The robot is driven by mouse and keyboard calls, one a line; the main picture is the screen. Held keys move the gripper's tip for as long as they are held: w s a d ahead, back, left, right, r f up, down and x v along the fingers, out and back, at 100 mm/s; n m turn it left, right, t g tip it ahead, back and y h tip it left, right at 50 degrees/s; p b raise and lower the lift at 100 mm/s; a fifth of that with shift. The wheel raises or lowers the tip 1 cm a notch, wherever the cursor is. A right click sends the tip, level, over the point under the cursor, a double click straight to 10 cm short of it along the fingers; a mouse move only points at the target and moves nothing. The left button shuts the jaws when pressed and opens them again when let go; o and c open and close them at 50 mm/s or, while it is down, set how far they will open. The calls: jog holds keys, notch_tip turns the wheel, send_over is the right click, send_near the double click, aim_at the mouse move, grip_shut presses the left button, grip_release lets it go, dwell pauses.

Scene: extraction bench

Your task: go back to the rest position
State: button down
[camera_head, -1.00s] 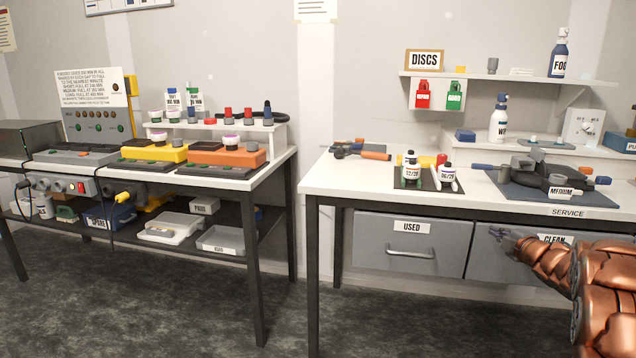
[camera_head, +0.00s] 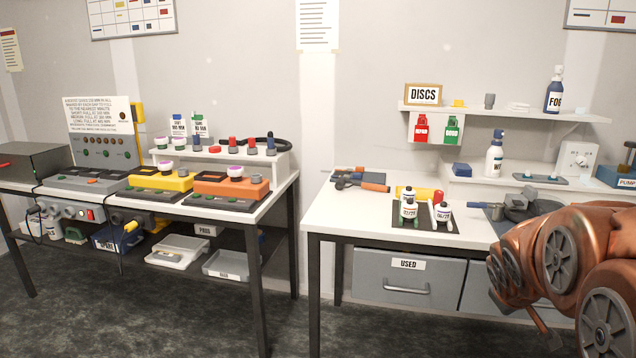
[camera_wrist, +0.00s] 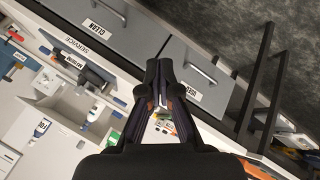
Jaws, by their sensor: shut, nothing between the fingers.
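My gripper (camera_wrist: 159,70) is shut and empty in the wrist view. Its two dark fingertips are together over the front edge of the right bench, with drawers beyond. My copper-coloured arm fills the lower right of the head view. It hides the right end of the bench there, and I cannot clearly make out the gripper in that view.
The right bench (camera_head: 335,212) carries bottles on a dark mat (camera_head: 400,221) and tools. Below it is the USED drawer (camera_head: 405,270), also in the wrist view (camera_wrist: 196,82). The left bench (camera_head: 268,205) is crowded. Floor (camera_head: 170,320) in front is clear.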

jog(key=s+a+r+m+g+y+p, duration=0.1)
jog(key=s+a+g+p, duration=0.1)
jog(key=s+a, duration=0.4)
jog(key=s+a+m+g+y+p, duration=0.1)
jog(key=s+a, duration=0.6)
jog(key=s, duration=0.8)
jog(key=s+a+r+g+y+p, duration=0.1)
jog(key=s+a+g+y+p, duration=0.1)
jog(key=s+a+g+p, duration=0.2)
jog(key=s+a+g, duration=0.1)
jog(key=s+a, duration=0.2)
jog(key=s, duration=0.3)
jog(key=shift+s+r+m+y+p, duration=0.3)
jog(key=shift+s+m+y, duration=0.1)
